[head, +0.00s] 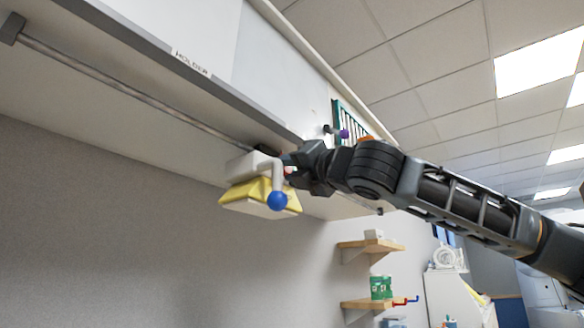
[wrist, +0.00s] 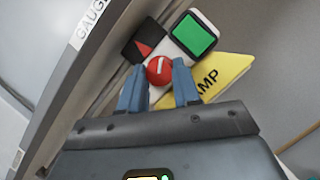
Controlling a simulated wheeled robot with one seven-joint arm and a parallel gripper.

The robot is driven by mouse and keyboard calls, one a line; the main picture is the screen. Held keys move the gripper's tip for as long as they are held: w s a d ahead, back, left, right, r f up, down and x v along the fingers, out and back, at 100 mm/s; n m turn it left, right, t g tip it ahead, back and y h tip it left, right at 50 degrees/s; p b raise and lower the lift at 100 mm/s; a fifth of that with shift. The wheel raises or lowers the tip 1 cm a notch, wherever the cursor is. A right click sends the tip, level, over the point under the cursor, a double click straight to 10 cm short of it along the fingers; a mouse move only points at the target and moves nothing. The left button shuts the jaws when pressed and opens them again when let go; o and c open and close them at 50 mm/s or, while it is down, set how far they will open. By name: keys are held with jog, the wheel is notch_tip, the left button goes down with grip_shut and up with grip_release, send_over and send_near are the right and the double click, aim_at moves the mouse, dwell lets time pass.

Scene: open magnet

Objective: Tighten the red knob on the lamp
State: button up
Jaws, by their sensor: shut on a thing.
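The red knob (wrist: 159,69), round with a white line on its face, shows in the wrist view on a pale unit with a green square (wrist: 194,35). My gripper (wrist: 158,66) has one blue finger on each side of the knob and is shut on it. The yellow lamp plate (wrist: 222,79), its lettering partly hidden, lies just beyond the right finger. In the head view, the yellow lamp part (head: 247,189) hangs under the shelf by a white block.
A blue ball (head: 277,201) on a white lever hangs in front of the lamp. A metal rail (head: 130,85) runs under the shelf edge (head: 185,68) just above. Wooden wall shelves (head: 370,246) stand lower right. The space below the lamp is clear.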

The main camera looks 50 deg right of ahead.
jog(key=m+g+h, duration=0.1)
jog(key=m, duration=0.4)
jog(key=shift+a+r+g+h, duration=0.1)
jog(key=shift+a+g+h, duration=0.05)
jog(key=shift+g+h, duration=0.25)
jog(key=shift+m+g+h, duration=0.4)
jog(key=shift+m+g, duration=0.1)
jog(key=shift+m, duration=1)
jog(key=o, duration=0.8)
jog(key=shift+p, duration=0.3)
jog(key=shift+c, duration=0.2)
jog(key=b+v, duration=0.2)
jog(key=v, duration=0.5)
jog(key=shift+s, duration=0.4)
